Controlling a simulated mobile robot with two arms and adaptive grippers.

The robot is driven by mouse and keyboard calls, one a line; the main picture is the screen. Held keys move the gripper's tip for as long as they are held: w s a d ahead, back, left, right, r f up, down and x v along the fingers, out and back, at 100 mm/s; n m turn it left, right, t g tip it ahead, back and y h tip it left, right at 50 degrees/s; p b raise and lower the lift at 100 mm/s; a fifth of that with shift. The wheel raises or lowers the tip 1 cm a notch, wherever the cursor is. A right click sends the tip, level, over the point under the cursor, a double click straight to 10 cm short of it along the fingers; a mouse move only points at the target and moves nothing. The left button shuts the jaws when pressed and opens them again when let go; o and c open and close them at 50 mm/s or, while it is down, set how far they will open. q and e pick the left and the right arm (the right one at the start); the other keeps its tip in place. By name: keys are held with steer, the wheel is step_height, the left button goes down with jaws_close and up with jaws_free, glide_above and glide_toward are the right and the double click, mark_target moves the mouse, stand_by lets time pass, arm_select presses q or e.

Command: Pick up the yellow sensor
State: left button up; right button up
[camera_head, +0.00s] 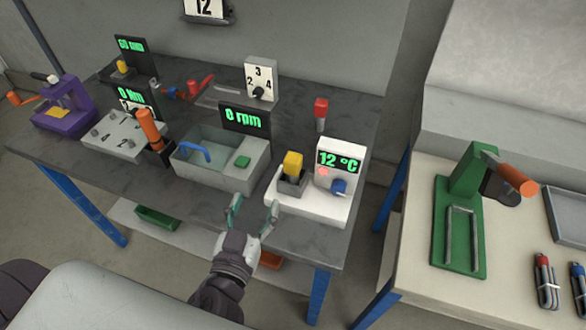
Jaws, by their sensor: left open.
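The yellow sensor (293,163) stands upright in a grey holder (291,183) on the white station (318,209), which has a "12 °C" display (339,162) and a blue knob (339,187). My left gripper (255,205) is open and empty over the front edge of the dark table, its fingers pointing toward the back. It is in front of the sensor and to its left, apart from it. My right gripper is not in view.
A grey basin (222,165) with a "0 rpm" display stands left of the white station. A red-topped post (321,112) stands behind it. A purple device (66,107) is at far left. A pale table with a green press (464,205) is at right, across a gap.

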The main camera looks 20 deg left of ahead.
mark_target(290, 164)
arm_select(q)
steer(key=w+d+p, duration=0.1)
steer(key=w, duration=0.1)
steer(key=w+d+m+h+p, duration=0.1)
steer(key=w+p, duration=0.1)
steer(key=w, duration=0.1)
steer(key=w+d+r+h+p, duration=0.1)
steer(key=w+p, duration=0.1)
steer(key=shift+w+d+r+t, duration=0.1)
steer(key=shift+w+d+t, duration=0.05)
steer(key=shift+w+t, duration=0.25)
steer(key=shift+w, duration=0.25)
steer(key=w+p, duration=0.2)
steer(key=w, duration=0.2)
steer(key=shift+w+d+p, duration=0.1)
steer(key=shift+w+p, duration=0.2)
steer(key=shift+w, duration=0.1)
steer(key=shift+w+f, duration=0.25)
jaws_close()
steer(key=shift+r, duration=0.15)
